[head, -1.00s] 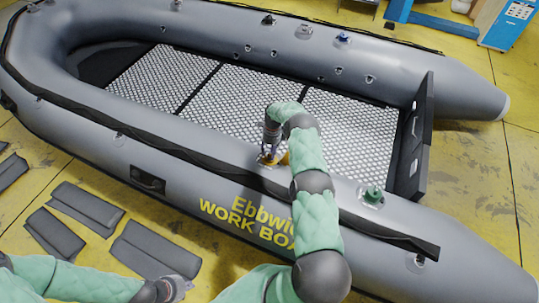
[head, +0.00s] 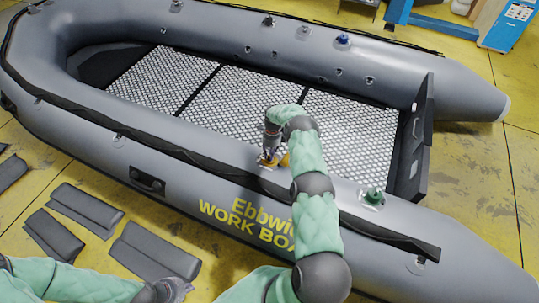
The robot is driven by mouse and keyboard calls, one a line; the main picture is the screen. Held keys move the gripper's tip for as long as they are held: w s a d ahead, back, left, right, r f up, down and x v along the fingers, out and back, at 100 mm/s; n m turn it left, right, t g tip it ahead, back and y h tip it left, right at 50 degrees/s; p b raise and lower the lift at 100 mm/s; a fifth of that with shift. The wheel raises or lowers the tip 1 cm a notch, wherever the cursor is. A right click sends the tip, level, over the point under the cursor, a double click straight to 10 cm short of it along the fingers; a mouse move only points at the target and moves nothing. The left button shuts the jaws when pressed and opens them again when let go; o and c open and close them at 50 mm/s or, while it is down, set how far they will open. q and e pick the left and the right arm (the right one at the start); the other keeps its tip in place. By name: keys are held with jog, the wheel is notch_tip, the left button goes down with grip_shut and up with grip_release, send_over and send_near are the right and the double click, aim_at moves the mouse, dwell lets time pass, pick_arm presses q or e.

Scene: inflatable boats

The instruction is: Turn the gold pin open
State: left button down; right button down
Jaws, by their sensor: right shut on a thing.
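The gold pin (head: 283,160) sits on top of the near tube of the grey inflatable boat (head: 150,110), about midway along it. My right gripper (head: 268,157) points down onto it and is shut on it; its fingers and the arm hide much of the pin, so how far it is turned cannot be told. My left gripper (head: 182,287) is low in the picture, outside the boat, far from the pin; its fingers are too small and cut off to tell whether they are open.
A green valve (head: 373,196) stands on the near tube to the right. A blue valve (head: 343,39) and a dark valve (head: 269,20) are on the far tube. Several dark flat pads (head: 155,250) lie on the yellow floor at lower left. A black strap runs along the near tube.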

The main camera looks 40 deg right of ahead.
jog(key=n+b, duration=0.2)
jog(key=n, duration=0.2)
jog(key=shift+n, duration=0.3)
jog(key=n+b, duration=0.2)
jog(key=n, duration=0.3)
jog(key=shift+s, duration=0.2)
jog(key=n, duration=0.3)
jog(key=shift+d+n+b, duration=0.15)
jog(key=shift+n+b, duration=0.15)
jog(key=shift+n, duration=0.1)
jog(key=shift+s+n, duration=0.1)
jog(key=shift+n, duration=1.9)
jog(key=shift+d, duration=0.1)
jog(key=c, duration=1.1)
grip_release()
jog(key=shift+c, duration=0.2)
